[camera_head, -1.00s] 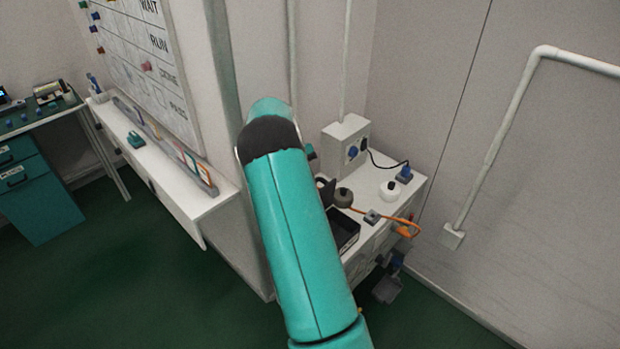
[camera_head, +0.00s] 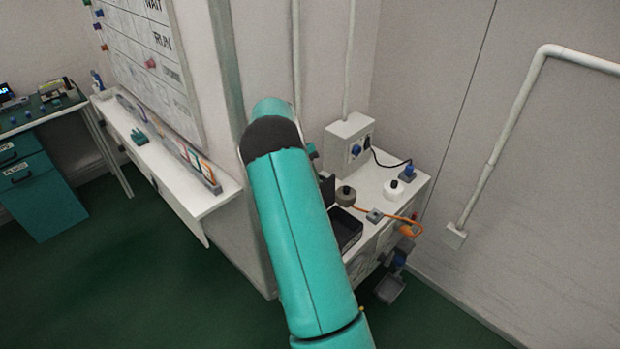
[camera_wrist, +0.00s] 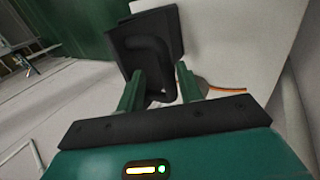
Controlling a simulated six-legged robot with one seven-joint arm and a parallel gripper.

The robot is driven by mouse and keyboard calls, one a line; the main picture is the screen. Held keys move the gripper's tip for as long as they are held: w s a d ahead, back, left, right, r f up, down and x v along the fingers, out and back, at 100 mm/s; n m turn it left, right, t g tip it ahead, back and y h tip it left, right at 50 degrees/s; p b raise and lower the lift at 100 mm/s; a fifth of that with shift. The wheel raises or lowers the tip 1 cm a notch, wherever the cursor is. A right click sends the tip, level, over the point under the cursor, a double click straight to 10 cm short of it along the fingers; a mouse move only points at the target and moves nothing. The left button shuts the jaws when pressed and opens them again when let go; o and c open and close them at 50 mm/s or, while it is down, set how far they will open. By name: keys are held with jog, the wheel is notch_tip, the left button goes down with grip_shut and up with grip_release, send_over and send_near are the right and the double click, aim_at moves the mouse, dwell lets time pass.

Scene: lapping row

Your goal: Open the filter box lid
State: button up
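The filter box appears to be the black open-topped box (camera_head: 347,229) on the white cabinet in the head view, partly hidden behind my arm. A dark upright panel (camera_head: 327,187), likely its lid, stands at the box's back edge beside my arm. In the wrist view the black lid (camera_wrist: 130,42) fills the top middle, with a bent black handle (camera_wrist: 160,62) on its face. My gripper (camera_wrist: 159,75) has its two green fingers apart, one on either side of the handle's lower end. Light gaps show beside the handle, and I see no clear grip on it. My fingers are hidden in the head view.
The white cabinet (camera_head: 408,192) also bears a grey round knob (camera_head: 345,195), a white round container (camera_head: 393,189) and an orange cable (camera_head: 385,217). A socket box (camera_head: 349,138) is on the wall behind. A white shelf (camera_head: 180,180) juts out at left.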

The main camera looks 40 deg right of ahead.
jog(key=shift+r, duration=0.35)
notch_tip(320, 180, up, 2)
jog(key=shift+r, duration=0.2)
jog(key=s+a+r, duration=0.1)
jog(key=r, duration=0.1)
jog(key=s+a+r, duration=0.1)
jog(key=r, duration=0.1)
jog(key=s+a+r, duration=0.1)
jog(key=s+r, duration=0.1)
jog(key=shift+s+a+r, duration=0.1)
jog(key=shift+a+r, duration=0.05)
jog(key=s+a+r, duration=0.3)
jog(key=s+a, duration=0.2)
jog(key=s, duration=0.2)
jog(key=shift+r, duration=0.3)
jog(key=shift+c, duration=0.3)
